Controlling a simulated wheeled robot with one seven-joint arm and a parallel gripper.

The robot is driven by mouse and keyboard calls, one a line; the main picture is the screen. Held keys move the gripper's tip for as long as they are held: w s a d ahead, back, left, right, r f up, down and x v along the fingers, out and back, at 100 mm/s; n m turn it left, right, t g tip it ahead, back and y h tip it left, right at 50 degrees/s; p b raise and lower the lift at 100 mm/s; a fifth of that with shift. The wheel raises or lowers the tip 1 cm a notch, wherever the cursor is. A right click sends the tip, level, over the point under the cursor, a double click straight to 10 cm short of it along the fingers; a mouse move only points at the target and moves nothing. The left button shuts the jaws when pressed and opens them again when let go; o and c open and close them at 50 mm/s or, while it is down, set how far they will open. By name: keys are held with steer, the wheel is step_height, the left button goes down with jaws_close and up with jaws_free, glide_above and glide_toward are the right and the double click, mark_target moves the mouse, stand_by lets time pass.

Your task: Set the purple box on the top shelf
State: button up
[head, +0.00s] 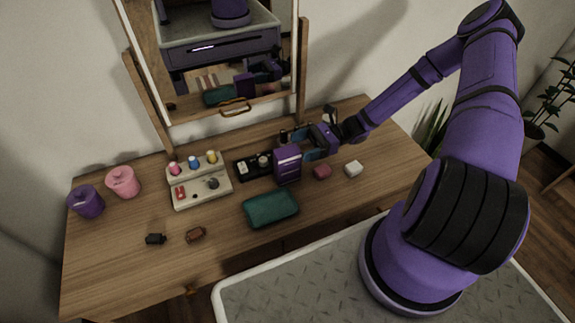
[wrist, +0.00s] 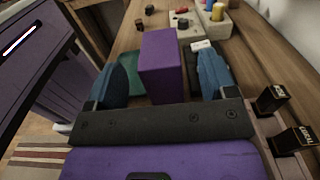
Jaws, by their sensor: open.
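The purple box (head: 287,164) stands upright on the wooden dressing table, at the right end of a low black tray (head: 246,171). My gripper (head: 303,148) reaches in from the right at the box. In the wrist view the purple box (wrist: 160,64) sits between the two blue fingers of my gripper (wrist: 161,72), which are open. A gap shows on the left side of the box; contact on the right cannot be told. A pale two-level stand (head: 202,194) is left of the tray, with small coloured bottles on its upper level. I cannot tell which surface is the top shelf.
A teal pouch (head: 270,208) lies in front of the box. A dark pink block (head: 322,172) and a white block (head: 353,168) are to its right. Purple (head: 87,201) and pink (head: 123,182) cups stand far left. A mirror (head: 215,45) rises behind.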

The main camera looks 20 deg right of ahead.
mark_target(275, 156)
steer(key=shift+a+f, duration=0.15)
steer(key=shift+a, duration=2.45)
jaws_close()
